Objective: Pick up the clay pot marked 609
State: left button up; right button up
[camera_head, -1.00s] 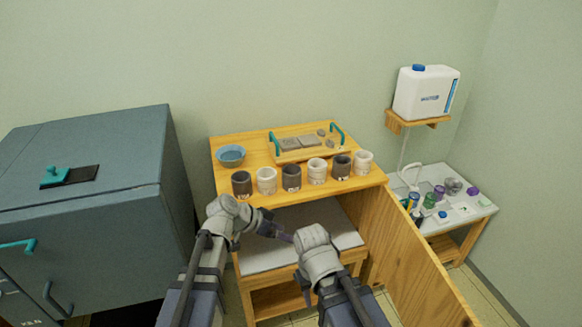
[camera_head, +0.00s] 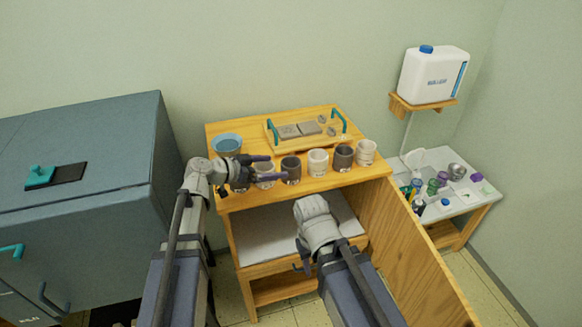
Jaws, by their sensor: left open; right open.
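A row of several clay pots, dark and white by turns, stands along the front of the wooden cabinet top. I see a white pot (camera_head: 265,180), a dark pot (camera_head: 291,168), a white pot (camera_head: 318,162), a dark pot (camera_head: 343,157) and a white pot (camera_head: 366,152). The leftmost dark pot (camera_head: 237,187) is mostly hidden behind my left gripper. The pot labels are too small to read, so I cannot tell which is 609. My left gripper (camera_head: 270,168) is open, its fingers overlapping the second pot in view; contact is unclear. My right gripper (camera_head: 301,266) is open and empty, low before the cabinet.
A blue bowl (camera_head: 227,144) and a wooden tray (camera_head: 285,145) with teal handles stand behind the pots. The cabinet's door (camera_head: 415,240) hangs open at right. A grey metal cabinet (camera_head: 90,220) stands left. A white side table (camera_head: 465,203) holds small bottles.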

aim_at(298, 163)
pick_arm(q)
jog(key=shift+w, duration=0.5)
jog(key=shift+w+d+f, duration=0.1)
jog(key=shift+d+f, duration=0.1)
jog(key=shift+d, duration=0.05)
jog(key=shift+b+x, duration=1.55)
jog(key=shift+x, duration=2.1)
pick_arm(e)
jog(key=f, duration=0.1)
jog(key=w+f, duration=0.1)
jog(key=f, duration=0.1)
pick_arm(q)
jog(key=c, duration=1.4)
jog(key=shift+c, duration=0.2)
jog(key=shift+r, duration=0.1)
pick_arm(e)
jog(key=shift+r, duration=0.1)
